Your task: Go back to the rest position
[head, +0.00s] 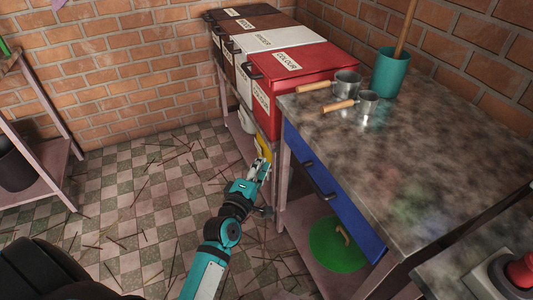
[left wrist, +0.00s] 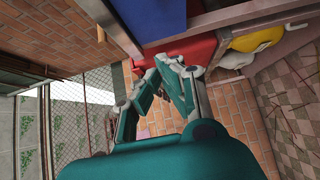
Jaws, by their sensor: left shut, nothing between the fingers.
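My left gripper (head: 261,171) is low beside the front left corner of the worktable (head: 375,140), over the aisle. Its teal arm comes up from the bottom of the head view. In the left wrist view the fingers of my left gripper (left wrist: 176,62) meet at the tips with nothing between them. Behind them are a red surface and part of a blue one. A yellow thing (head: 265,148) lies just beyond the gripper in the head view, and it also shows at the upper right of the left wrist view (left wrist: 256,38). My right gripper is not in view.
Labelled bins, the nearest a red one (head: 312,65), stand along the wall. Two metal cups (head: 348,82) with wooden handles and a teal pot (head: 390,72) are on the worktable. A blue drawer (head: 325,185) fronts it. The tiled floor (head: 150,200) on the left is open, with scattered sticks.

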